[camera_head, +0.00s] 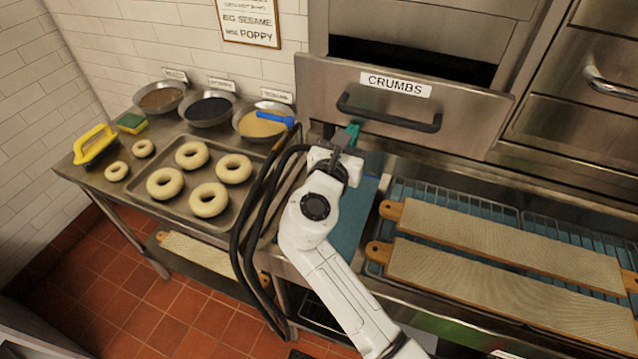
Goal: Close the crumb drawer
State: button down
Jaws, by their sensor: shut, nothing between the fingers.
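The crumb drawer (460,110) is a steel drawer with a "CRUMBS" label and a dark bar handle (390,117). It stands out from its housing, with a dark opening showing behind its front. My gripper (352,132) is shut and empty, with green at its fingertips. It is just below the left end of the handle, in front of the drawer face. I cannot tell whether it touches the drawer.
A tray of bagels (190,215), bowls of toppings (208,110) and a yellow-handled tool (95,145) are on the left counter. Long boards (500,245) lie on racks below right of the drawer. Dark cables hang beside my arm.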

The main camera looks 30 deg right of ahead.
jog(key=x, duration=1.3)
jog(key=shift+r, duration=0.2)
